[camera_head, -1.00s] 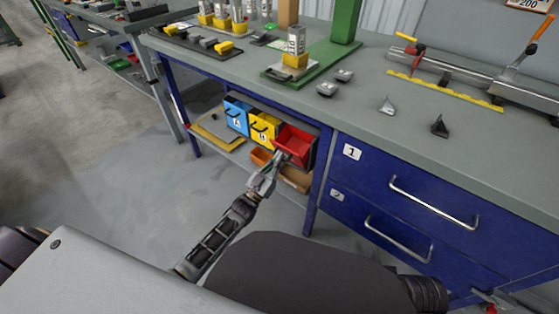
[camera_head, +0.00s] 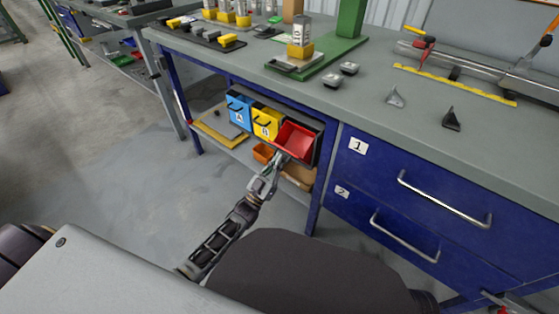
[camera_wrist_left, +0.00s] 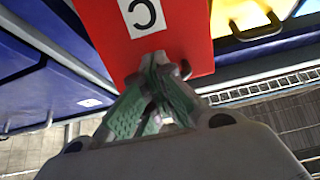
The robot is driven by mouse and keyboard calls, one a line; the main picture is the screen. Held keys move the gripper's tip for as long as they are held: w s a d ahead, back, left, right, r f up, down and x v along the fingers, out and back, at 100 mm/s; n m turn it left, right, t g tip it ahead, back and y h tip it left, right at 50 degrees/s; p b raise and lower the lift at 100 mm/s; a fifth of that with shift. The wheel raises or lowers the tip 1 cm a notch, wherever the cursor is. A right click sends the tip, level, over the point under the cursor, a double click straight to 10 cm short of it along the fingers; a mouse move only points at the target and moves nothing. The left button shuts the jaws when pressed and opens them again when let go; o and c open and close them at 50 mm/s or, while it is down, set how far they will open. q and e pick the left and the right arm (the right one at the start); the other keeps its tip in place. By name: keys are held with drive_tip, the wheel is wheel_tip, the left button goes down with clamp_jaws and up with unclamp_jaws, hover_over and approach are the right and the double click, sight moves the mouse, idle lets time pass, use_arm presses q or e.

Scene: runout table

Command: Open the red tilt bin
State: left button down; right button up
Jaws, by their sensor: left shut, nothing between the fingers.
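The red tilt bin (camera_head: 295,139) is the rightmost of three bins under the bench top. It is tipped forward, and its red inside shows from above in the head view. In the left wrist view its red front (camera_wrist_left: 95,22) carries a white label with the letter C. My left gripper (camera_head: 279,160) is at the lower front of this bin. In the left wrist view its green-grey fingers (camera_wrist_left: 155,75) are together, close against the red front by the label. The fingers hide part of the bin's handle area, and contact is not clear. My right gripper is not in view.
A blue bin (camera_head: 239,110) and a yellow bin (camera_head: 265,122) stand shut to the left of the red one. Blue drawers (camera_head: 420,195) with metal handles are to the right. An orange bin (camera_head: 263,153) sits below. Open floor (camera_head: 120,170) lies to the left.

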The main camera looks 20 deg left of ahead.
use_arm(q)
drive_tip(key=c, duration=2.2)
unclamp_jaws()
drive_tip(key=shift+f, duration=0.25)
drive_tip(key=o, duration=1.1)
drive_tip(key=shift+o, duration=0.3)
drive_tip(key=shift+o, duration=0.2)
drive_tip(key=shift+v, duration=0.85)
drive_tip(key=o, duration=0.6)
drive_tip(key=v, duration=1)
drive_tip(key=shift+s, duration=0.15)
